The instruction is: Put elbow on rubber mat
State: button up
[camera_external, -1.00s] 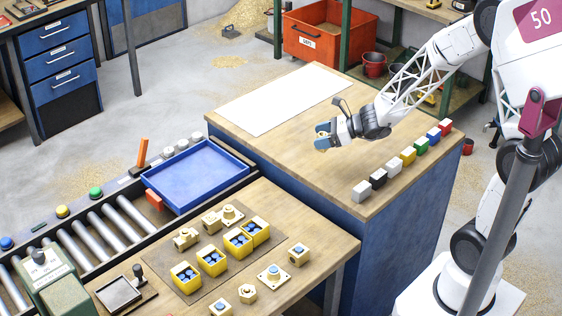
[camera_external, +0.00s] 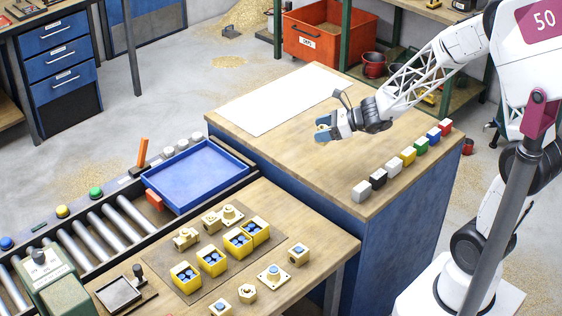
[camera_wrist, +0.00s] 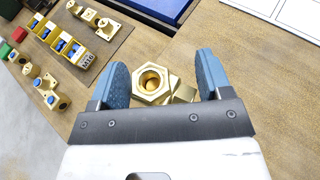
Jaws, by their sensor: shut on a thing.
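A brass fitting, which looks like the elbow, sits between the fingers of my gripper (camera_wrist: 155,85), its hexagonal open end (camera_wrist: 150,84) facing the wrist camera. In the external view my gripper (camera_external: 323,128) is shut on it, above the wooden top of the blue cabinet; the elbow is mostly hidden by the fingers there. The grey-brown rubber mat (camera_external: 160,264) lies on the lower workbench at front left, well away from my gripper. It also shows at upper left in the wrist view (camera_wrist: 112,43), with yellow boxes and brass fittings on it.
A white sheet (camera_external: 283,100) and a row of coloured blocks (camera_external: 408,155) are on the cabinet top. Several brass fittings, including a flanged one (camera_external: 273,276), stand on the workbench right of the mat.

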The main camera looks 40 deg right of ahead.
aim_at(320, 126)
jog(key=shift+r, duration=0.15)
notch_tip(320, 126, up, 18)
jog(key=w+a, duration=0.5)
jog(key=a, duration=0.6)
jog(key=w+a+f+m+t+h, duration=0.1)
jog(key=w+a, duration=0.4)
jog(key=a, duration=0.7)
jog(key=w+a, duration=0.5)
jog(key=a, duration=0.6)
jog(key=shift+s+a+m+h, duration=0.5)
jog(key=shift+s+a, duration=0.9)
jog(key=shift+a, duration=11.5)
notch_tip(320, 126, down, 25)
jog(key=shift+r, duration=0.2)
